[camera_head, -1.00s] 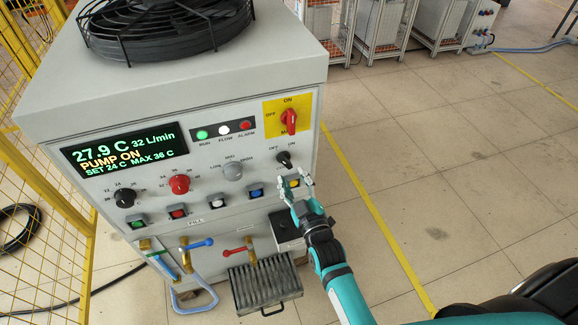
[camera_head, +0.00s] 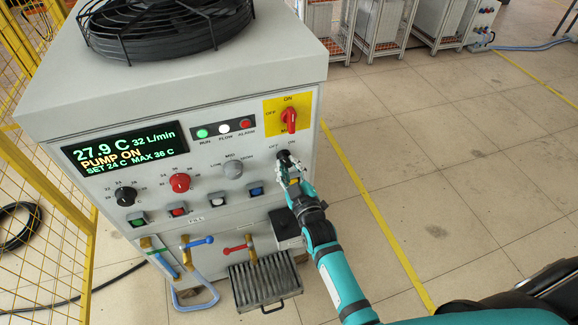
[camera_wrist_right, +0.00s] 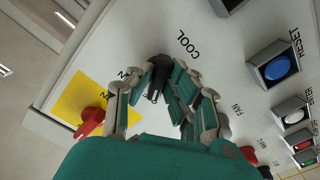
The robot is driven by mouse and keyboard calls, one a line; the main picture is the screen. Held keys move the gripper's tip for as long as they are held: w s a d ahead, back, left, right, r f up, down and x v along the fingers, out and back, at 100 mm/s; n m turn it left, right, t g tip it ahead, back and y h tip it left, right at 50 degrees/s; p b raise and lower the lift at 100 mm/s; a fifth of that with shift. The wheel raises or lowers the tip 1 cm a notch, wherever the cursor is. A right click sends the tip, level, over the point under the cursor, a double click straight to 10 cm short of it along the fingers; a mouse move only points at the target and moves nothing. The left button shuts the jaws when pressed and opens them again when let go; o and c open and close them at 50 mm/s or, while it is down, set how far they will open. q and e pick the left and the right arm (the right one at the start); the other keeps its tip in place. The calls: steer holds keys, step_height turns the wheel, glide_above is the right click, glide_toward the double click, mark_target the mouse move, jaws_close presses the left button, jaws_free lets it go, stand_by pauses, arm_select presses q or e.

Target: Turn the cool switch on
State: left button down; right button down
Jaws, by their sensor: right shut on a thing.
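The cool switch is a small black knob (camera_head: 283,156) on the front panel of the grey machine, below the yellow plate, with OFF and ON printed above it. My right gripper (camera_head: 288,172) reaches up to it from below right. In the right wrist view, the fingers (camera_wrist_right: 163,85) are shut on the black knob (camera_wrist_right: 155,94), beside the word COOL. The fingers partly hide the knob and its labels, so its exact pointing direction is hard to tell. My left gripper is not in view.
A red rotary switch (camera_head: 289,116) on a yellow plate sits just above. The grey fan knob (camera_head: 233,169) is to the left, and a blue button (camera_head: 256,189) is below left. The display (camera_head: 124,149) reads PUMP ON. Open floor lies to the right.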

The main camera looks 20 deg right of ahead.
steer(key=shift+m, duration=0.4)
steer(key=m+p, duration=0.1)
steer(key=m, duration=0.1)
steer(key=shift+a+m, duration=0.1)
steer(key=shift+m, duration=0.2)
steer(key=shift+a+m+p, duration=0.1)
steer(key=shift+m+p, duration=0.2)
steer(key=shift+m, duration=1.8)
steer(key=c, duration=1.3)
jaws_free()
steer(key=shift+s, duration=0.1)
steer(key=s, duration=1.2)
